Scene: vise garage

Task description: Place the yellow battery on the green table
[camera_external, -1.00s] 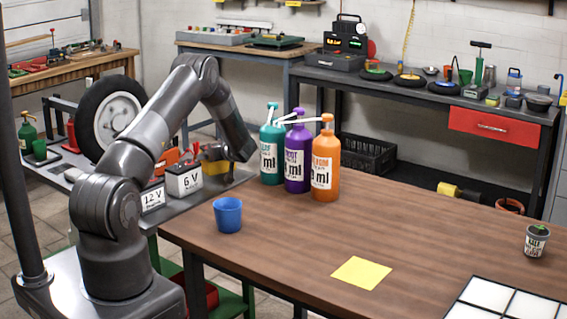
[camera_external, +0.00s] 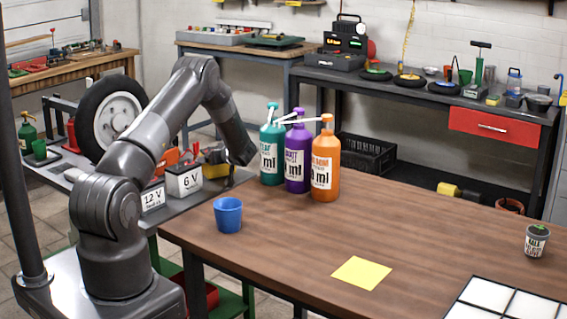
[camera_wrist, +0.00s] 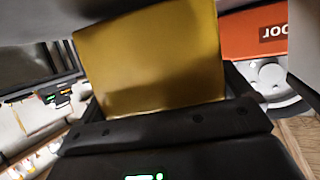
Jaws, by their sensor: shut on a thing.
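The yellow battery (camera_wrist: 150,58) fills the middle of the wrist view as a plain yellow block between the fingers of my gripper (camera_wrist: 165,105). My gripper is shut on it. In the external view my gripper (camera_external: 214,157) is at the left, beyond the wooden table, and a yellow part of the battery (camera_external: 216,170) shows just under it. It is beside the white 6 V battery (camera_external: 184,181). Whether the yellow battery is lifted or still touches the grey surface (camera_external: 205,194) below cannot be told. Green framing (camera_external: 236,303) shows low beside the wooden table; no green tabletop is clearly visible.
The wooden table (camera_external: 300,240) holds a blue cup (camera_external: 228,215), a yellow sheet (camera_external: 361,272) and teal (camera_external: 271,150), purple (camera_external: 297,158) and orange (camera_external: 325,163) bottles close to my gripper. A 12 V battery (camera_external: 152,198) and a wheel (camera_external: 113,118) stand at the left.

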